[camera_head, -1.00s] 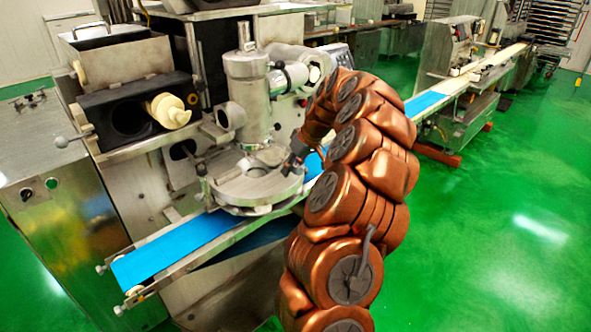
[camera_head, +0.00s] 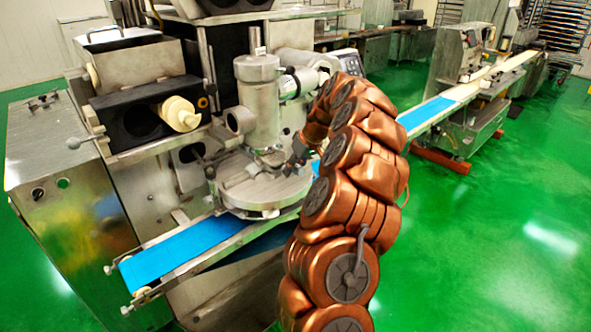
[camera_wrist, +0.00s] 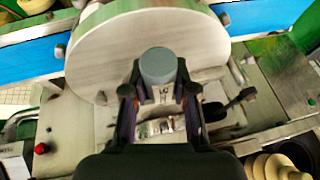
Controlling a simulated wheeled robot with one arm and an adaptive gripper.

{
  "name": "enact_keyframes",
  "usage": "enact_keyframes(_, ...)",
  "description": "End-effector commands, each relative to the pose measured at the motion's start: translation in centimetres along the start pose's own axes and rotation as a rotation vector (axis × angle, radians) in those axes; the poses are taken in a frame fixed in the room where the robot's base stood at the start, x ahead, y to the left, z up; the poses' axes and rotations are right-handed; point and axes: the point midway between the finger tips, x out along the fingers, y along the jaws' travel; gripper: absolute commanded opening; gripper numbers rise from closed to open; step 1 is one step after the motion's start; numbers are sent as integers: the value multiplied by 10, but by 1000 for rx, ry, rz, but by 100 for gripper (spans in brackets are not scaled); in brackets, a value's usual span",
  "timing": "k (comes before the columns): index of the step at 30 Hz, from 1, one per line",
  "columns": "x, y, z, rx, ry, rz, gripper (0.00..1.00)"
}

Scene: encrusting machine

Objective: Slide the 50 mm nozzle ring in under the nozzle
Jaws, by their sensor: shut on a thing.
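A wide round pale metal disc (camera_head: 262,192) sits under the upright cylinder (camera_head: 258,95) of the machine, above the blue belt. The disc also fills the upper middle of the wrist view (camera_wrist: 120,48). My gripper (camera_head: 299,153) is at the right rear edge of the disc, beside the cylinder's foot. In the wrist view my gripper (camera_wrist: 158,98) is shut on a small metal piece with a round grey cap (camera_wrist: 158,64). I cannot tell whether this piece belongs to the 50 mm nozzle ring. The ring's outline and the nozzle opening cannot be made out.
The blue belt (camera_head: 180,250) runs below the disc. A cream spiral part (camera_head: 180,112) juts from the machine at left. A black-handled lever (camera_wrist: 240,97) is close right of my gripper. Green floor (camera_head: 500,240) is open to the right.

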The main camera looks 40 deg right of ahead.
Motion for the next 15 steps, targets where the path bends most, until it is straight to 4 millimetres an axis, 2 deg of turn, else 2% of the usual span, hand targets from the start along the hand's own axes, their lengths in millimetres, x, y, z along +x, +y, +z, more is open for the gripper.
enact_keyframes(15,12,0,-27,1,-1,-1,0)
